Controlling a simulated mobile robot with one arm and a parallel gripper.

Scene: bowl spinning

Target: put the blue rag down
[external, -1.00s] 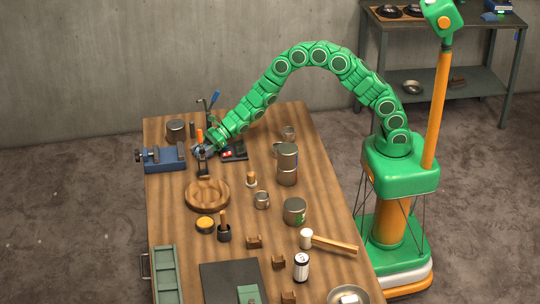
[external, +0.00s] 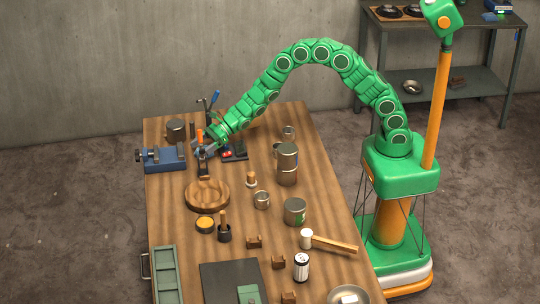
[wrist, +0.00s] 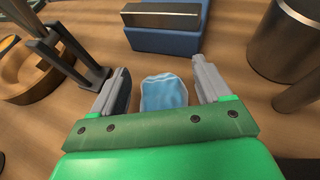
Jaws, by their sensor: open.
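The blue rag (wrist: 165,92) shows in the wrist view as a small light-blue folded piece between my two grey fingers, with gaps on both sides. It looks to lie on the wooden table; its underside is hidden. My gripper (wrist: 159,74) is open around it. In the external view my gripper (external: 206,150) is low over the far left part of the table, just right of the blue vise (external: 165,159). The rag cannot be made out clearly there.
The vise (wrist: 163,38) stands just ahead in the wrist view, with a metal tin (wrist: 287,40) to its right. A dark upright stand (wrist: 66,55) is close to the left finger. A round wooden dish (external: 207,205) lies nearer the camera in the external view.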

